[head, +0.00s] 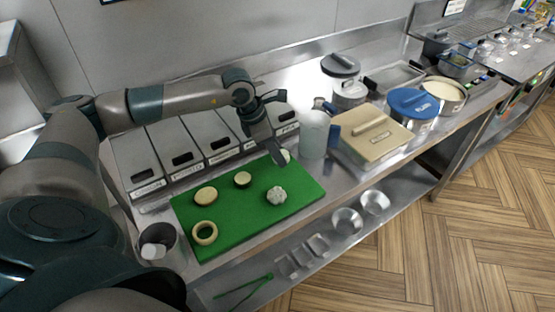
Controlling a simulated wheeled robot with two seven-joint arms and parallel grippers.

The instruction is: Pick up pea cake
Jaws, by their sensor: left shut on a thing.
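My left gripper (281,157) reaches down at the far right corner of the green cutting board (240,217). It is shut on a small pale piece (287,155), mostly hidden by the fingers; I cannot tell for sure that it is the pea cake. On the board lie a tan round cake (206,195), a smaller round piece with a dark top (242,179), a whitish lumpy ball (276,195) and a pale ring (204,232). No label marks any of them as the pea cake. My right gripper is not in view.
Lidded steel bins (178,150) stand behind the board. A whitish cylinder (314,134) and a beige-lidded container (372,140) stand close right of the gripper. A blue-lidded pot (412,103) is farther right. A metal cup (160,247) is at the left.

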